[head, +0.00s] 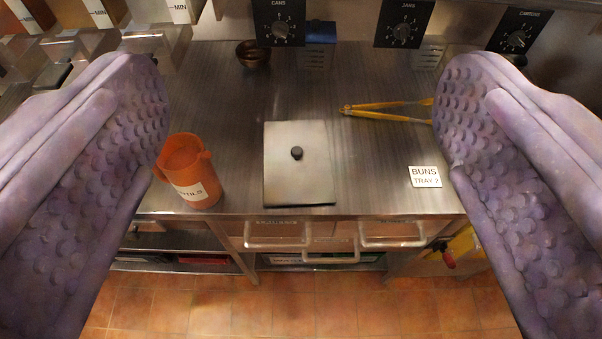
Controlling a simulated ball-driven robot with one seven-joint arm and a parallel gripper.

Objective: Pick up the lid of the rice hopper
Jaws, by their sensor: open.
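A flat, pale rectangular lid (298,178) with a small dark knob (297,153) lies on the steel counter, near its front edge. No other lid like it shows, and what is under it is hidden. My gripper (303,125) is open and empty. Its two wide purple studded fingers stand far apart, one at each side of the view, with the lid between them in the picture and clear of both.
An orange jug (187,172) stands left of the lid. Yellow-handled tongs (385,109) lie behind right, near a "BUNS TRAY 2" label (425,176). A dark bowl (253,54) and dial boxes (403,24) are at the back. Drawer handles (278,239) jut below the counter.

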